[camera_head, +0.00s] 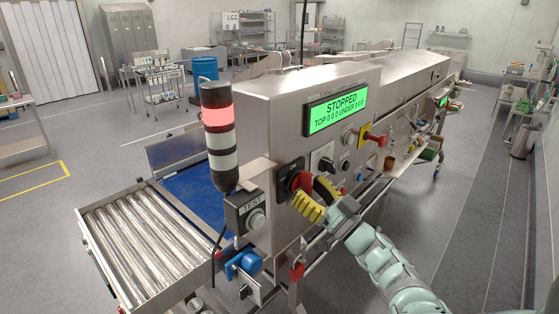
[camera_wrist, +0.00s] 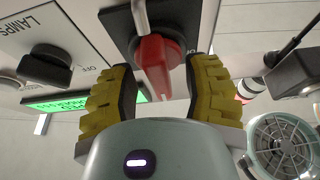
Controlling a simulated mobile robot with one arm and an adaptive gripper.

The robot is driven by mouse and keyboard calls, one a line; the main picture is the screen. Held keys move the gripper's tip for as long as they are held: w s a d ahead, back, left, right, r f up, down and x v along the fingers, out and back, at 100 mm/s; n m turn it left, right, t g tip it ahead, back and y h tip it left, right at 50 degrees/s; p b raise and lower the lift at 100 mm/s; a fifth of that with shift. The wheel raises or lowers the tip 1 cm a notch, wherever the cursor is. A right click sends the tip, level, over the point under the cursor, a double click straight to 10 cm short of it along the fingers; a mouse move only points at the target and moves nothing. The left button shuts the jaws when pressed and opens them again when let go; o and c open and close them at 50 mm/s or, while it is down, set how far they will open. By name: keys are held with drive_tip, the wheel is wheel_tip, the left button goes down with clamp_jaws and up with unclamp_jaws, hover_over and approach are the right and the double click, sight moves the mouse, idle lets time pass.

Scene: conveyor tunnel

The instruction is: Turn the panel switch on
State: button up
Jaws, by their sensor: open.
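The panel switch is a red rotary handle (camera_head: 303,182) on a black plate at the machine's near end, partly hidden by my fingers. In the wrist view the red handle (camera_wrist: 155,62) stands on its black plate (camera_wrist: 181,24), its grip pointing down the picture. My gripper (camera_head: 308,190) is open, its yellow-padded fingers on either side of the handle. The wrist view shows my gripper (camera_wrist: 160,75) with a gap left of the handle; contact on the right I cannot tell. The display (camera_head: 337,107) reads STOPPED, and the stack light (camera_head: 218,118) glows red.
A black LAMPS knob (camera_wrist: 46,66) sits beside the switch in the wrist view. A TEST box (camera_head: 246,212) juts out left of the switch, and a red button on yellow (camera_head: 375,138) is to its right.

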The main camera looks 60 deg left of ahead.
drive_tip(key=v, duration=1.2)
